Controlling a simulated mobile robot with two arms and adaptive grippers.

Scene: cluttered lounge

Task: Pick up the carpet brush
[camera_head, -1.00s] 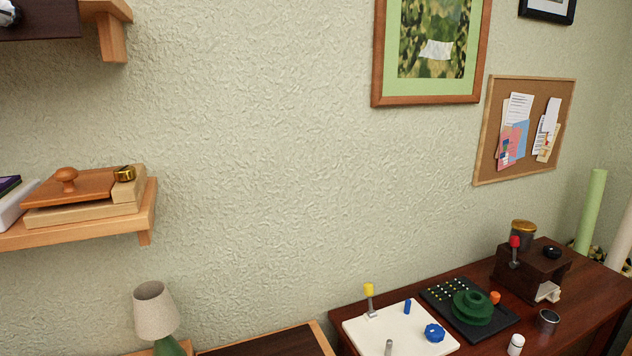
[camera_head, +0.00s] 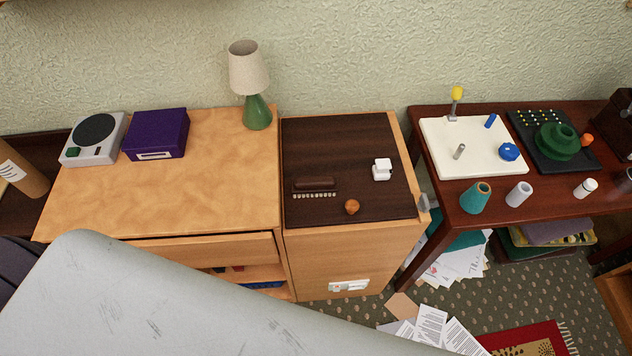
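The carpet brush (camera_head: 314,187) appears to be the small dark brown block with a row of pale bristles along its front edge. It lies on the dark brown top (camera_head: 345,142) of the light wood cabinet in the middle of the view. It sits left of centre on that top, and nothing touches it. Neither of my grippers shows in the head view.
A white object (camera_head: 382,169) and an orange-brown knob-like object (camera_head: 352,206) share the cabinet top. A lamp (camera_head: 257,110) stands to the left, a craft table (camera_head: 455,205) to the right. Papers (camera_head: 432,325) litter the floor. A large pale grey surface (camera_head: 170,300) fills the lower-left foreground.

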